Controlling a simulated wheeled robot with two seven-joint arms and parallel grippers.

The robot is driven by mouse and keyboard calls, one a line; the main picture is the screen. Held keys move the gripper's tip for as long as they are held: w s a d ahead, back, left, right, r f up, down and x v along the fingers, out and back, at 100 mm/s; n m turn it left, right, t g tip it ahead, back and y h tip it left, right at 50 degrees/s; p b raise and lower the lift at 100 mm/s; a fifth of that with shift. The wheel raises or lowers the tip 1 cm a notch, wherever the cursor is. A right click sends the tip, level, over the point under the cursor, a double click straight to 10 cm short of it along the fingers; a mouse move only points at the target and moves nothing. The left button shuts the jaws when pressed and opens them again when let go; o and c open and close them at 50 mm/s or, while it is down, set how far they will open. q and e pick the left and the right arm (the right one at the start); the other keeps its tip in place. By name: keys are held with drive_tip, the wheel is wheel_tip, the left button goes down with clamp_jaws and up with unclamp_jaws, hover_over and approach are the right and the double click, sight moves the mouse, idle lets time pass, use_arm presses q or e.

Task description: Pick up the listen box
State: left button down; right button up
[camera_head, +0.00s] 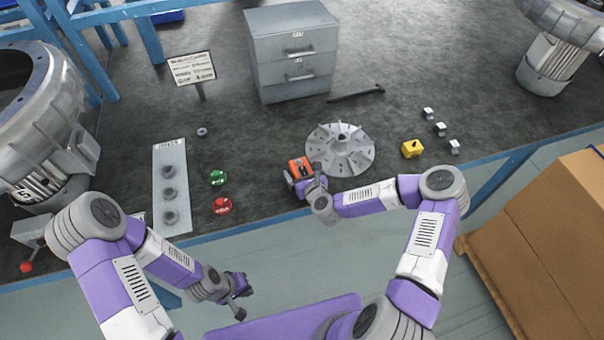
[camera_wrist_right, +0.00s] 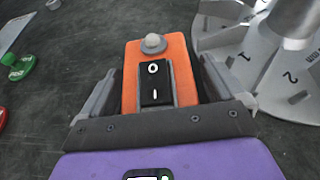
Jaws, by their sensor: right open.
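An orange box (camera_head: 299,167), which I take to be the listen box, sits on the dark bench near its front edge. In the right wrist view the orange box (camera_wrist_right: 178,62) shows a black rocker switch and a pale round knob on top. My right gripper (camera_head: 306,180) is at the box from the near side. Its fingers stand on both sides of the box, open; whether they touch it I cannot tell. My left gripper (camera_head: 242,298) is in front of the bench, away from the box; its jaw gap is too small to judge.
A grey finned disc (camera_head: 340,150) stands close to the right of the box. Green (camera_head: 218,178) and red (camera_head: 222,205) knobs lie to the left. A drawer cabinet (camera_head: 292,55) stands behind.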

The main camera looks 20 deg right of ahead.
drive_tip(key=shift+c, duration=0.2)
drive_tip(key=c, duration=1.1)
